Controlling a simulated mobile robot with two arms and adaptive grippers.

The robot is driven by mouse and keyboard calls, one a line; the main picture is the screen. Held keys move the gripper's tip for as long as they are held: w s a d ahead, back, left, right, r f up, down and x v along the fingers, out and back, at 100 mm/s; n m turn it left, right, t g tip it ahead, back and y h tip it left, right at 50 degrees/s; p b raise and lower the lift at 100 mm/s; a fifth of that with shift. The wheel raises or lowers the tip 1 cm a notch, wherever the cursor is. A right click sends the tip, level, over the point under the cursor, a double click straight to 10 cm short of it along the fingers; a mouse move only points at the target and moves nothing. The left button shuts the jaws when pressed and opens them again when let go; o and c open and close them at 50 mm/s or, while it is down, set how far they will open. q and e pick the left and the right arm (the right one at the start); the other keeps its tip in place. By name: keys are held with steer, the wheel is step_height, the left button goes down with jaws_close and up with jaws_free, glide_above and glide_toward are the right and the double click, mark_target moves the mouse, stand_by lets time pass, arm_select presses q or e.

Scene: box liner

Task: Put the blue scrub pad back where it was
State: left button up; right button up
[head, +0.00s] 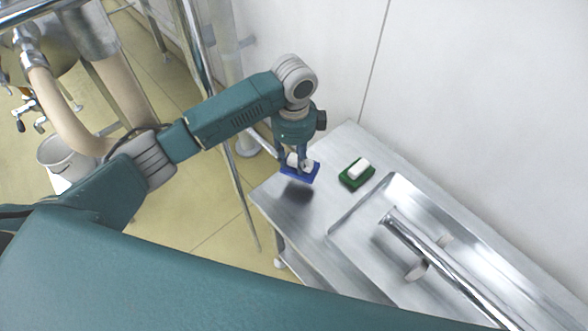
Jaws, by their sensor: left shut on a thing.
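My left gripper (298,160) is shut on the blue scrub pad (299,174), holding it by its white upper part. The pad hangs above the left end of the steel table (283,209), with a dark shadow beneath it on the bare metal. A green scrub pad (355,174) with a white top rests on the table to the right of the blue one, apart from it. My right gripper is not in view.
A raised-rim steel tray or sink (345,226) with a metal tube-like handle (440,262) fills the table's right part. A white wall stands behind. A white bucket (58,153) and pipes are at the left.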

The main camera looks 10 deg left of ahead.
mark_target(294, 172)
arm_select(q)
steer(key=shift+f, duration=3)
steer(key=o, duration=1)
steer(key=shift+f, duration=0.15)
steer(key=shift+o, duration=0.2)
step_height(294, 172, up, 12)
steer(key=shift+r, duration=0.2)
